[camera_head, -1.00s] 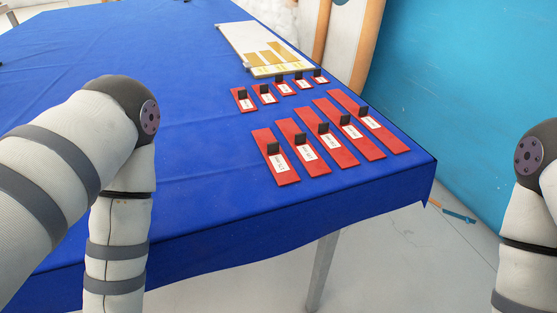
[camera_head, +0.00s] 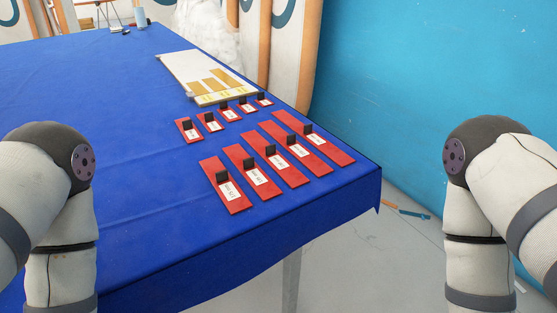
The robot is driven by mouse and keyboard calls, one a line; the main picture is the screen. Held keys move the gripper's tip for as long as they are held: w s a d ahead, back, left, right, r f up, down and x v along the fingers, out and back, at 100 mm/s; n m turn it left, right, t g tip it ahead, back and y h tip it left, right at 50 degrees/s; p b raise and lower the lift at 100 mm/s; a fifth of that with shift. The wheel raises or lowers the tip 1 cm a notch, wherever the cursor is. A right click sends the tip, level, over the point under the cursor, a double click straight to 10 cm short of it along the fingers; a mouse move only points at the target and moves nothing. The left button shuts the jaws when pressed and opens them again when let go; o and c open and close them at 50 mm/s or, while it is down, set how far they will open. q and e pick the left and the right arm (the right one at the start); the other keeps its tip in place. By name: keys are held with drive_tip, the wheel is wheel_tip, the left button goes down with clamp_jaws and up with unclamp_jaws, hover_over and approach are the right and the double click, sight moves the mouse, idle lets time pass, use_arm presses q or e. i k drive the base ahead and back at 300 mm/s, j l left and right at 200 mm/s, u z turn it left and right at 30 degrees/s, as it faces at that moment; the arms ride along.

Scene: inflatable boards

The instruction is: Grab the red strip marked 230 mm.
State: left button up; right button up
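Several red strips lie on the blue table, each with a small black upright tab and a white label. The labels are too small to read surely, so I cannot tell which strip is marked 230 mm. The longer strips form a front row, from the front-left strip (camera_head: 226,186) to the back-right long strip (camera_head: 314,138). The shorter strips form a row behind, from the left short strip (camera_head: 188,130) to the smallest strip (camera_head: 264,100). Both my arms show at the sides, bent downward, away from the strips. Neither gripper is in view.
The blue-covered table (camera_head: 110,150) has free cloth left of the strips. A pale board with yellow bars (camera_head: 202,66) lies behind them. Tall boards (camera_head: 297,50) and a turquoise wall (camera_head: 420,90) stand beyond the right edge. Small items (camera_head: 405,212) lie on the floor.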

sight(290, 175)
drive_tip(key=l+u, duration=0.35)
drive_tip(key=l, duration=0.25)
drive_tip(key=l+u, duration=0.35)
drive_tip(key=l, duration=0.25)
drive_tip(key=i+l+u, duration=0.15)
drive_tip(key=l+u, duration=0.25)
drive_tip(key=l, duration=0.25)
drive_tip(key=l+u, duration=0.45)
drive_tip(key=l, duration=0.2)
drive_tip(key=i+l+u, duration=0.75)
drive_tip(key=l+u, duration=0.2)
drive_tip(key=l, duration=0.15)
